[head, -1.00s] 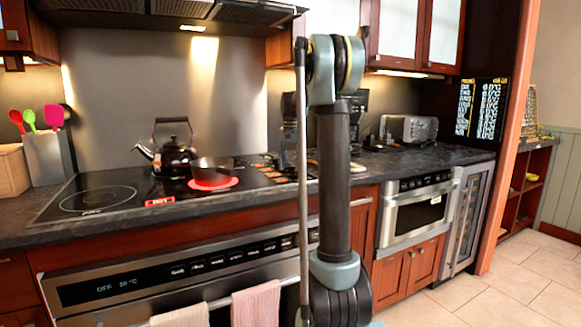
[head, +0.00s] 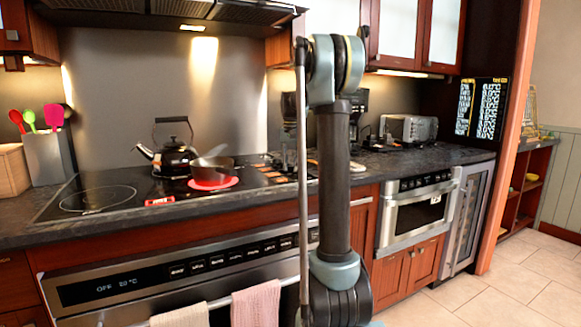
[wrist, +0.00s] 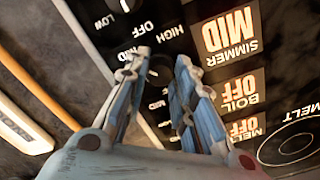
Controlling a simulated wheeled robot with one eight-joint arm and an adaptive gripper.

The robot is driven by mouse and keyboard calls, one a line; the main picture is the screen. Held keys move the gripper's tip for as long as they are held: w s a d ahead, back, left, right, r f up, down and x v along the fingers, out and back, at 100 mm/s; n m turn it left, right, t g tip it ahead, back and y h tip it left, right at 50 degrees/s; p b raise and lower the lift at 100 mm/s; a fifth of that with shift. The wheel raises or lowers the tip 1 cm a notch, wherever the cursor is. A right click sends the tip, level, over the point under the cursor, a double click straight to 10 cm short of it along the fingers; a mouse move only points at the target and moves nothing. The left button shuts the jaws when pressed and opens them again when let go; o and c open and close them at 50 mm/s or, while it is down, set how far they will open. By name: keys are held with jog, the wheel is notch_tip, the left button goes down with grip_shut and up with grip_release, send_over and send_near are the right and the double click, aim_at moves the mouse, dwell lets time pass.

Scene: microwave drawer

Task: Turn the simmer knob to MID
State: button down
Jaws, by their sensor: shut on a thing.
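In the wrist view my gripper (wrist: 162,60) is over the black control panel, its two fingers closed around a small dark knob (wrist: 159,74). The knob is mostly hidden between the fingers, so its pointer cannot be made out. White words LOW, OFF, HIGH and MID surround it. Beside it a lit orange display (wrist: 229,32) reads SIMMER MID. Below that, the boil display (wrist: 238,92) and the melt display (wrist: 242,128) both read OFF. In the head view the knob cannot be made out.
A dark saucepan (head: 213,172) sits on a glowing red burner (head: 226,184). A black kettle (head: 178,158) stands behind it on the cooktop (head: 100,213). A utensil holder (head: 48,158) is at left, a toaster oven (head: 408,128) at right. My arm blocks the counter's middle.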

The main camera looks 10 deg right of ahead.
dwell(0.3)
jog(key=c, duration=1.3)
grip_release()
jog(key=shift+c, duration=0.2)
notch_tip(320, 180, up, 12)
